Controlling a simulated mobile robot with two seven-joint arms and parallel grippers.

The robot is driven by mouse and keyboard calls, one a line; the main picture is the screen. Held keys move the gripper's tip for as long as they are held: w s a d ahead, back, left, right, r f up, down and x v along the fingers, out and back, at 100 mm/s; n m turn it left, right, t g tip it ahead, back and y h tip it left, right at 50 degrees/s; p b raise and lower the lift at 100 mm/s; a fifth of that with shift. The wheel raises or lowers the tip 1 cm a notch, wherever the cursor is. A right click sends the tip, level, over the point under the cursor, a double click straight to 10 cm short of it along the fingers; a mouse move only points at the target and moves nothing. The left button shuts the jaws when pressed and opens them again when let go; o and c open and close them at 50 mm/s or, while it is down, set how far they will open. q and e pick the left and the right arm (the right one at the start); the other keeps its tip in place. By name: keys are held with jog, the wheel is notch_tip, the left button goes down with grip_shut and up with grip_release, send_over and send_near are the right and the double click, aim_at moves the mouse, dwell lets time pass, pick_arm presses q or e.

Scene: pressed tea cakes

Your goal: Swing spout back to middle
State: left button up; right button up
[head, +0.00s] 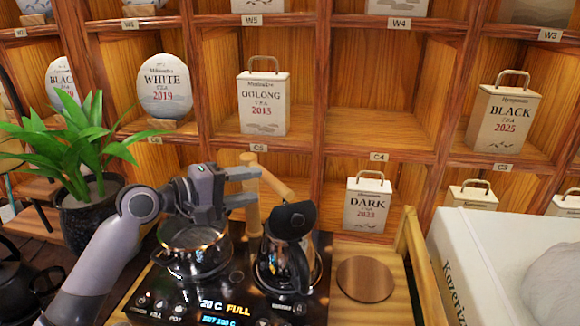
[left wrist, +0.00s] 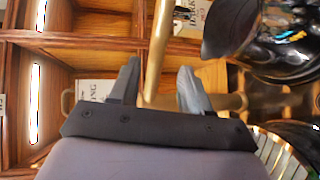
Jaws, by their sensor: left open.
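The spout (head: 274,183) is a tan, brass-like tube on an upright post behind the cooker. In the head view it slants down to the right, toward the black kettle (head: 284,258). My left gripper (head: 256,187) is open, its fingers pointing right at the post, above and behind the glass pot (head: 196,262). In the left wrist view the spout tube (left wrist: 158,48) runs between the two open fingers (left wrist: 158,85). I cannot tell whether either finger touches it. My right gripper is not in view.
The black cooker (head: 240,300) with a lit display carries the pot on the left and the kettle on the right. A round wooden disc (head: 365,279) lies to the right. Wooden shelves with tea packages stand behind. A potted plant (head: 88,205) is at left, a white box (head: 480,262) at right.

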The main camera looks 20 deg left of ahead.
aim_at(265, 180)
pick_arm(q)
jog(key=shift+w+r, duration=0.15)
jog(key=shift+w, duration=0.55)
jog(key=shift+p+x, duration=0.55)
jog(key=shift+x, duration=2.65)
jog(key=shift+s+d, duration=0.1)
grip_shut()
